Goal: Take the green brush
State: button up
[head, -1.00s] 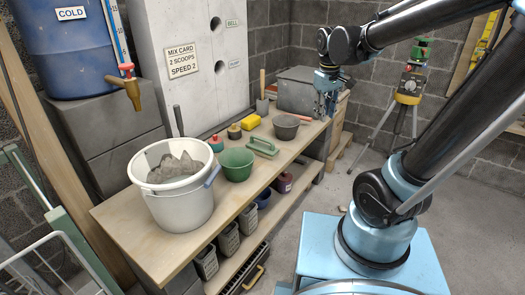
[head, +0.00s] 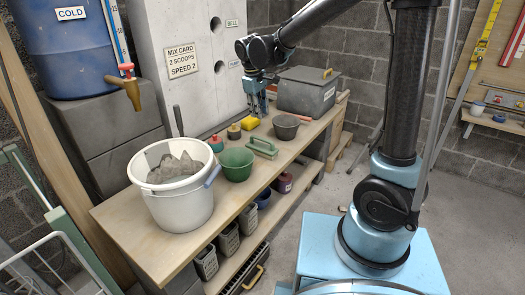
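The green brush (head: 262,147) lies on the wooden bench, just right of a green bowl. It has a green handle on top and a paler part below, and nothing covers it. My gripper (head: 259,110) points down over the back of the bench, above and behind the brush in the picture and apart from it. It is small in the head view, and I cannot tell whether its fingers are open or shut. I see nothing hanging from it.
A grey panel (head: 184,30) rises behind.

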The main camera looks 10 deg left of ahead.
send_over(262, 140)
notch_tip(262, 140, down, 10)
jog(key=shift+w+a+r, duration=0.1)
jog(key=shift+w+f, duration=0.25)
jog(key=shift+f, duration=1.2)
jog(key=shift+w+f, duration=0.2)
jog(key=shift+f, duration=1.25)
jog(key=shift+c, duration=0.6)
grip_shut()
